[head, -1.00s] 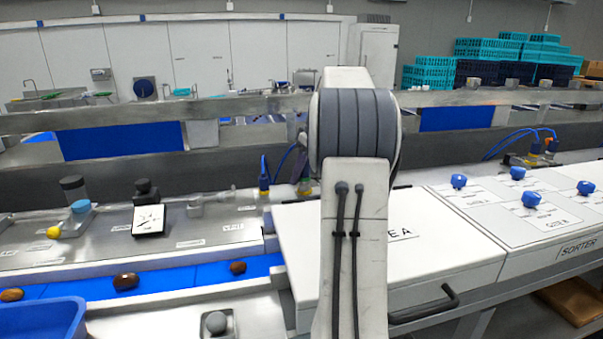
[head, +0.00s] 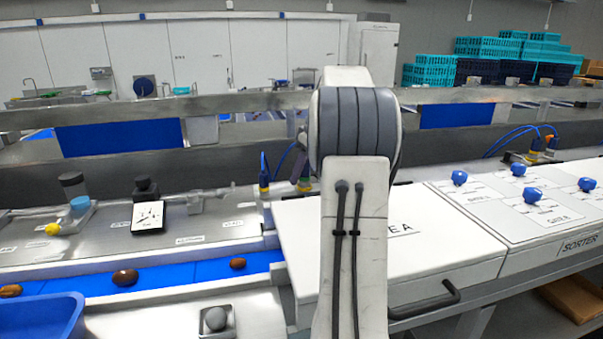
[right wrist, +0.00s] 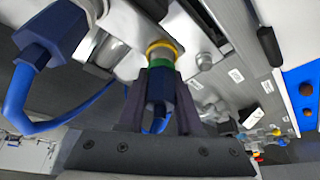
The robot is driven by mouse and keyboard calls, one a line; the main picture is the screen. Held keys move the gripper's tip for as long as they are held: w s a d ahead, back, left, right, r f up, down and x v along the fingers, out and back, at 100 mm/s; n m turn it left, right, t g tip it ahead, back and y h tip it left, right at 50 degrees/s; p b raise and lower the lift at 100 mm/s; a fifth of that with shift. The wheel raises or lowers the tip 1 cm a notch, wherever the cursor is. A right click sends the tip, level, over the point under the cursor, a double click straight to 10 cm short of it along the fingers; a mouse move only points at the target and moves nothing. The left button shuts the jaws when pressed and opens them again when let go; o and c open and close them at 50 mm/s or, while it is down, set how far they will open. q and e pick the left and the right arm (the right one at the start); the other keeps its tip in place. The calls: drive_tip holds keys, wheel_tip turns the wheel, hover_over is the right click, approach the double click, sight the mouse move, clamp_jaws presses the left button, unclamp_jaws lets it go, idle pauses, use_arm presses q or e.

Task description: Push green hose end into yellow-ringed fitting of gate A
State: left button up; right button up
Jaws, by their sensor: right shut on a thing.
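In the right wrist view my right gripper (right wrist: 159,108) is shut on the blue hose end with the green ring (right wrist: 159,82), one dark finger on each side. The yellow-ringed fitting (right wrist: 161,46) is straight ahead of the hose end and in line with it. In the head view the right gripper (head: 304,172) is mostly hidden behind my forearm, near the yellow ring. My left gripper is not in view.
Another blue hose connector (right wrist: 52,35) with a looping blue hose (right wrist: 40,126) is close on the left in the right wrist view. In the head view a white cover (head: 440,245) with a black handle (head: 425,303) stands right of the blue belt (head: 195,270), which carries dates.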

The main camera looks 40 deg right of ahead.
idle(0.3)
drive_tip(key=o, duration=0.9)
drive_tip(key=o, duration=0.3)
wheel_tip(320, 180, up, 10)
drive_tip(key=p, duration=0.9)
